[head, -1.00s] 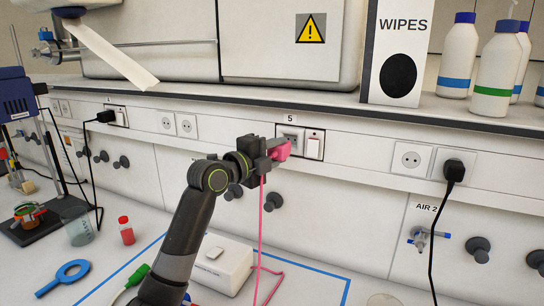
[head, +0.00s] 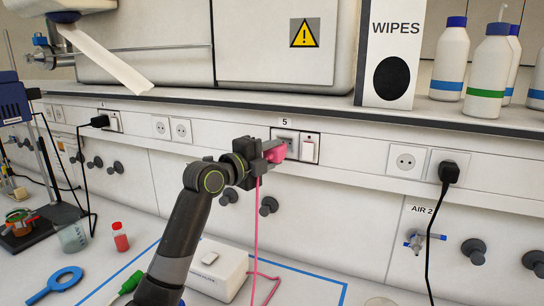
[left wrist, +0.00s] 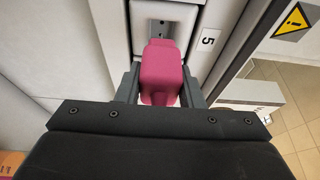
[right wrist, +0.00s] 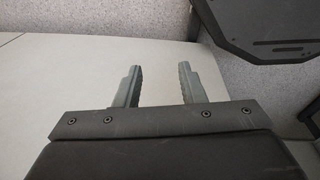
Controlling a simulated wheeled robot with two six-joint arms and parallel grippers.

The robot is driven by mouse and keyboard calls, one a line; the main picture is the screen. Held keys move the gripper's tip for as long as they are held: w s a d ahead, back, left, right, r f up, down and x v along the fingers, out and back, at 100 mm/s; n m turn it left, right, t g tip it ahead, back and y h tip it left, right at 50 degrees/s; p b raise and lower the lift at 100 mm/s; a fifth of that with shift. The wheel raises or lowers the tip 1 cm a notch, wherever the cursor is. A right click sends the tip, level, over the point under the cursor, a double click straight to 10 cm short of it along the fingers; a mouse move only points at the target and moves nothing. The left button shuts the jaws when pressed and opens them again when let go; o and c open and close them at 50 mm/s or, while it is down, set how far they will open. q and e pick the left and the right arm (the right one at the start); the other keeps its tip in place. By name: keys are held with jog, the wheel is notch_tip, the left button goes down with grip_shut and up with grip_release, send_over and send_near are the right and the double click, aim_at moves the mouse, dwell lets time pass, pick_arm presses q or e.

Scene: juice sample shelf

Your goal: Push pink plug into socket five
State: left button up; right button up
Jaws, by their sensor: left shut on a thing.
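The pink plug (head: 276,153) is held between the fingers of my left gripper (head: 268,155), right in front of socket five (head: 287,140) on the wall rail. In the left wrist view the pink plug (left wrist: 161,72) sits between both fingers, and the socket plate (left wrist: 165,18) is just beyond it, beside the "5" label (left wrist: 208,41). The plug covers part of the socket; I cannot tell whether its pins touch or enter it. Its pink cord (head: 256,230) hangs down to a white box (head: 217,270). My right gripper (right wrist: 158,80) is open and empty over a pale surface.
A rocker switch (head: 309,149) is right of socket five. Further right are an empty socket (head: 406,161) and a black plug (head: 449,172) with its cord. A shelf edge (head: 330,113) runs above the sockets. Knobs (head: 268,206) stick out below.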

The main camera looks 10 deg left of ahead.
pick_arm(q)
jog(key=shift+w+d+b, duration=0.15)
jog(key=shift+w+b, duration=0.25)
jog(key=shift+w, duration=0.3)
jog(key=shift+w, duration=0.2)
dwell(0.4)
jog(key=shift+b, duration=0.4)
jog(key=shift+w+d+b, duration=0.2)
jog(key=shift+w+b, duration=0.2)
jog(key=shift+w, duration=0.55)
jog(key=shift+b, duration=0.3)
dwell(0.3)
jog(key=shift+w, duration=0.1)
dwell(0.3)
jog(key=o, duration=1.2)
jog(key=shift+o, duration=0.2)
